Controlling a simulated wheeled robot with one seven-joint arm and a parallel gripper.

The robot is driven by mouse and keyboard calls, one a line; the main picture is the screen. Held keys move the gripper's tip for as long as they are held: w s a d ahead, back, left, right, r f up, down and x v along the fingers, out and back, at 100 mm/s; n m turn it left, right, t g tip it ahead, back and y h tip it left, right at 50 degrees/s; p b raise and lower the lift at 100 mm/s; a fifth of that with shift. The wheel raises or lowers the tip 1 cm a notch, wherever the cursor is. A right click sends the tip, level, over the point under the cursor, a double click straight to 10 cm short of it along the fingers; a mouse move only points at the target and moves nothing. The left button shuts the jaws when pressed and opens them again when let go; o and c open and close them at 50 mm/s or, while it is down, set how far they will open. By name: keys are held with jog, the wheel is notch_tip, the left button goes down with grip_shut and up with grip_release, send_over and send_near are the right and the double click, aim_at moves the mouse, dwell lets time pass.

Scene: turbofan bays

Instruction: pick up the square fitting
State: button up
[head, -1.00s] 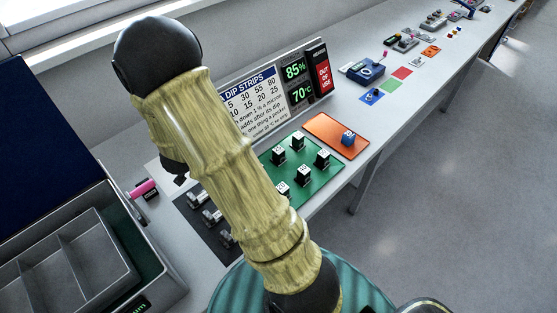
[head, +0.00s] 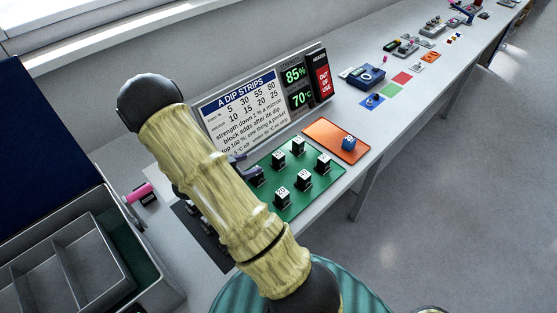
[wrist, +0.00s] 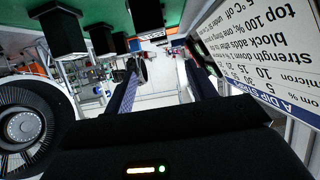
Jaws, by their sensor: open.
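I cannot pick out the square fitting for certain. Small metal fittings lie on a dark mat (head: 208,258) at the front left of the bench, and my arm hides most of them in the head view. My gripper (head: 248,170) shows partly from behind my arm, above the left side of the green mat. In the wrist view my gripper (wrist: 160,90) is open, its two dark fingers wide apart with nothing seen between them. The wrist view is tilted and shows no clear square fitting.
Several black blocks with white numbered tops stand on the green mat (head: 290,208). The dip strips sign (head: 240,108) stands behind. A grey divided bin (head: 60,265) and a pink item (head: 139,192) are at left.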

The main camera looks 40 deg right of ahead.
jog(key=p, duration=0.2)
send_near(278, 154)
jog(key=x, duration=0.5)
jog(key=shift+s, duration=0.1)
jog(key=p+x, duration=0.2)
jog(key=x, duration=0.2)
jog(key=shift+d+f+p, duration=0.1)
jog(key=shift+d+p, duration=0.25)
jog(key=shift+d+f, duration=0.15)
jog(key=shift+f, duration=0.05)
jog(key=c, duration=1.2)
jog(key=shift+r, duration=0.1)
